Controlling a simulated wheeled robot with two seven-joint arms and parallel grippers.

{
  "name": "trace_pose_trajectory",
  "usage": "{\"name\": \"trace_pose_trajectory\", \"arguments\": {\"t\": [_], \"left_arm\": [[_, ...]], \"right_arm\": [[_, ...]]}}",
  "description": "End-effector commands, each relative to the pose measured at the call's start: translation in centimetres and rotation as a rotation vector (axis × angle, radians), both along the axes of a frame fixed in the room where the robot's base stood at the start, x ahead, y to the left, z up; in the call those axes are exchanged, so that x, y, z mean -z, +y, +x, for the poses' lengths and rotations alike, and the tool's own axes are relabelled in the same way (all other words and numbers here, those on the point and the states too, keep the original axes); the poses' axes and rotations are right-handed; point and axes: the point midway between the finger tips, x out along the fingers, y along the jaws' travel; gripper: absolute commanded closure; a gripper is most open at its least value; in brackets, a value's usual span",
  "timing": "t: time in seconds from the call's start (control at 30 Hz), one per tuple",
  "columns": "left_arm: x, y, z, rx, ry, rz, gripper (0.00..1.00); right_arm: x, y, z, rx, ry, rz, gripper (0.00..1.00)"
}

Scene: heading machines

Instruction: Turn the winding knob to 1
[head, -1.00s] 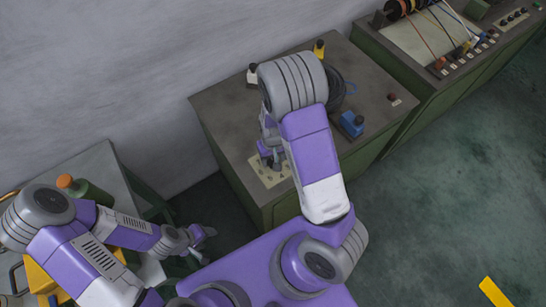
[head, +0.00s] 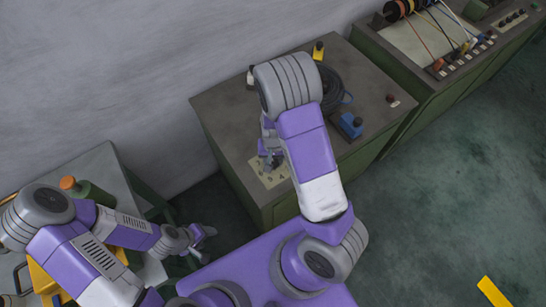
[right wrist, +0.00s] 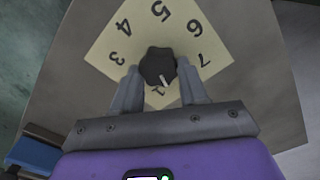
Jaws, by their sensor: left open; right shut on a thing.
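The winding knob (right wrist: 157,60) is dark and lobed, with a white pointer line on its lower side in the right wrist view. It sits on a cream dial plate (right wrist: 100,50) with black numbers; 3 to 7 are readable around it. The pointer aims at a partly covered number low on the dial, which I cannot read surely. My right gripper (right wrist: 159,69) is shut on the knob, one finger on each side. In the head view the dial plate (head: 270,181) lies on the cabinet top, under my right gripper (head: 270,160). My left gripper (head: 204,237) is open and empty, away from the cabinet.
The green cabinet (head: 225,110) also bears a blue box (head: 347,126), a dark cable coil (head: 331,88) and a yellow-topped item (head: 318,50). A bench with a green bottle (head: 92,193) stands left. Open floor (head: 450,190) lies right.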

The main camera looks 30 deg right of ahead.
Motion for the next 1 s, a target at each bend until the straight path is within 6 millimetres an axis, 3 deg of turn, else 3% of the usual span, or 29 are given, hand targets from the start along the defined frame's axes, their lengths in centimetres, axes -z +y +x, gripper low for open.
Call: {"name": "trace_pose_trajectory", "arguments": {"t": [0.5,1.0], "left_arm": [[-1.6,0.0,0.0,0.000,0.000,0.000,0.43],[-1.9,0.0,0.0,0.000,0.000,0.000,0.43]], "right_arm": [[-0.1,-0.1,-0.1,0.370,0.002,0.000,0.87],[0.0,-0.1,-0.1,0.465,0.000,0.001,0.87]]}}
